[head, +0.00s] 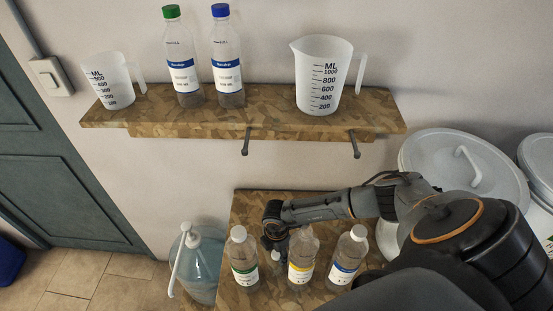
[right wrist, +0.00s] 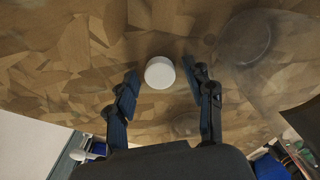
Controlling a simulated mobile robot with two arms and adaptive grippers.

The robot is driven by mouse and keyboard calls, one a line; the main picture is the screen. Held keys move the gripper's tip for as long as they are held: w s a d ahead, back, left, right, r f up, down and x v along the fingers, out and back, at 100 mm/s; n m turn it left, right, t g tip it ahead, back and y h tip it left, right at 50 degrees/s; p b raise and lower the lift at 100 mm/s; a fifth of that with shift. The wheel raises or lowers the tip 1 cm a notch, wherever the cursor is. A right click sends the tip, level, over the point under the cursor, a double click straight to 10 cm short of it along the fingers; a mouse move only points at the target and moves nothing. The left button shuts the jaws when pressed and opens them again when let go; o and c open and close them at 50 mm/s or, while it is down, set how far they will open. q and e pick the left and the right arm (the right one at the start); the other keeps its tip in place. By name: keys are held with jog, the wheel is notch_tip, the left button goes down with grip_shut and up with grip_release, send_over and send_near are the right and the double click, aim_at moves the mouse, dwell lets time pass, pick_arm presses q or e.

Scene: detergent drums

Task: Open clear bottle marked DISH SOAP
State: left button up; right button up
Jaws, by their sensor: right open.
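Three clear bottles stand in a row on the low wooden table: a green-label bottle (head: 243,262), a yellow-label bottle (head: 301,262) and a blue-label bottle (head: 346,262). Their label words are too small to read, so I cannot tell which is marked DISH SOAP. The outer two wear white caps; no white cap shows on the yellow-label one. My right gripper (head: 274,240) is just behind the gap between the green-label and yellow-label bottles. In the right wrist view its fingers (right wrist: 160,85) are open around a round white cap (right wrist: 160,73), touching neither side. My left gripper is not in view.
The table (head: 245,210) is bare at its back left. A pump jug (head: 203,265) stands left of it, white lidded drums (head: 460,165) at right. Above, a wall shelf (head: 260,122) holds two capped bottles and two measuring jugs; two pegs (head: 246,142) stick out below it.

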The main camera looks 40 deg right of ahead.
notch_tip(320, 180, up, 12)
jog(key=b, duration=0.3)
jog(key=shift+r, duration=0.15)
